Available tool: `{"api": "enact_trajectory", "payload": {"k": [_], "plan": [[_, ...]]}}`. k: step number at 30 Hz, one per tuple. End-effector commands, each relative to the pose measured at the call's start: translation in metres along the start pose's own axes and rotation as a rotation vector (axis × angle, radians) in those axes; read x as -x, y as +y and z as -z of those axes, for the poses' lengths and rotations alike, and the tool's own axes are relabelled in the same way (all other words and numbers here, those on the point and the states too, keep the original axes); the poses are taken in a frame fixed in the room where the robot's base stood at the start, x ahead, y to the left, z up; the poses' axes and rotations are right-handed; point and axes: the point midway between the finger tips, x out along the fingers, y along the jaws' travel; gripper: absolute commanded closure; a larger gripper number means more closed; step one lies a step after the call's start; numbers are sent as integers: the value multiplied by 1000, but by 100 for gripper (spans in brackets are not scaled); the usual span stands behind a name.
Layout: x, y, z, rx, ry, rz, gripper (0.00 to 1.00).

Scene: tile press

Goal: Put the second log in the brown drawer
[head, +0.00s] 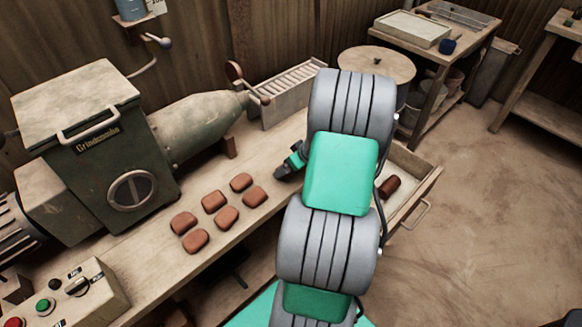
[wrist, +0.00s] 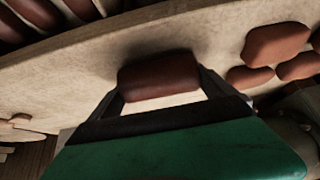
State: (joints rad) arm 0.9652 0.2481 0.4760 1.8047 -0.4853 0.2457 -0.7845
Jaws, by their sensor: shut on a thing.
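My gripper (head: 284,171) is low over the bench top, right of the loose brown pieces, in the head view. In the wrist view my gripper (wrist: 165,88) is shut on a reddish-brown log (wrist: 158,76), which lies across between the two fingers. The held log cannot be made out in the head view. The drawer (head: 428,184), of pale wood, stands open to the right of my arm. One dark brown log (head: 390,187) lies inside it. My arm hides the drawer's left part.
Several brown pieces (head: 226,219) lie in two rows on the bench (head: 160,262). A green grinding machine (head: 110,150) and a slotted rack (head: 290,93) stand along the back. A control box (head: 80,297) is at the front left. Several brown shapes (wrist: 40,12) show at the wrist view's top left.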

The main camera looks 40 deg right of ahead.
Motion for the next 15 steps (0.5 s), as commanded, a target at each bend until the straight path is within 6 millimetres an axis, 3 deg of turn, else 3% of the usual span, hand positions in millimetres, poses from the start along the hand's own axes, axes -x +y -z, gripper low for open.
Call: {"api": "enact_trajectory", "payload": {"k": [4, 15], "plan": [[1, 1, 2, 2, 3, -2, 76], [13, 1, 10, 3, 4, -4, 76]]}}
